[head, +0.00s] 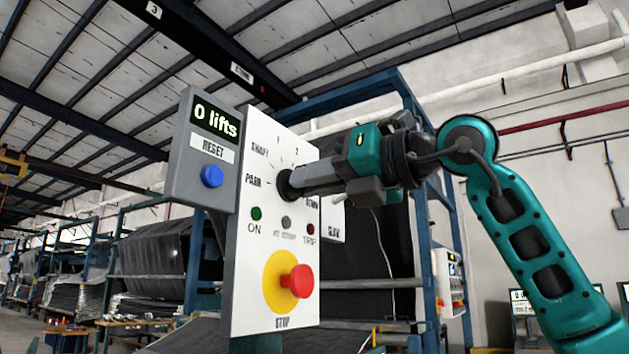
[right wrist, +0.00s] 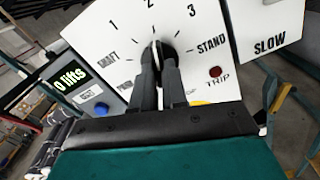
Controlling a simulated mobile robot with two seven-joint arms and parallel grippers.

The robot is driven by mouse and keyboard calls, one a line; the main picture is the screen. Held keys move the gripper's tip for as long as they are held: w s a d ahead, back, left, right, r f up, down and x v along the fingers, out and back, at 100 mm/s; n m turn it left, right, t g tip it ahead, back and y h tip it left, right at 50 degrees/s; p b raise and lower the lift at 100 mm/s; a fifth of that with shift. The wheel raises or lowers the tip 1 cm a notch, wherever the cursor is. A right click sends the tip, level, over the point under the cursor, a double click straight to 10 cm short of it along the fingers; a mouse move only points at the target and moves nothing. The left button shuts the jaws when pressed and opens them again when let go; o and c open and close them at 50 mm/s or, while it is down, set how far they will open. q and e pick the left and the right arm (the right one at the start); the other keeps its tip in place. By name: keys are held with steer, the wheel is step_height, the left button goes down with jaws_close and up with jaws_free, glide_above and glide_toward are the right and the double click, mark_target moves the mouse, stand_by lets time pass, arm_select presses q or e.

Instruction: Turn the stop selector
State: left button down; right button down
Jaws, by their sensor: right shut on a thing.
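The white control panel (head: 262,240) carries a black rotary selector knob (head: 284,186), ringed by the marks PARK, SHAFT, 1, 2, 3 and STAND. My right gripper (head: 291,184) is shut on this knob from the right in the head view. In the right wrist view the two dark fingers (right wrist: 160,68) clasp the knob (right wrist: 155,48) from both sides. A pale line on the knob points roughly up, near the 2; the exact setting is hard to tell. A red STOP button (head: 300,281) on a yellow disc sits below. My left gripper is not in view.
A grey box (head: 180,165) with a "0 lifts" display and blue RESET button (head: 212,177) adjoins the panel's left. Small ON and TRIP lamps sit under the knob. A SLOW plate (right wrist: 270,35) is beside the panel. Blue frames and dark rolls (head: 150,255) stand behind.

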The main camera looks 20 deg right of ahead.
steer(key=shift+f, duration=0.1)
stand_by(0.4)
steer(key=c, duration=1.2)
jaws_free()
steer(key=shift+o, duration=0.2)
steer(key=v, duration=1.3)
steer(key=shift+w, duration=0.1)
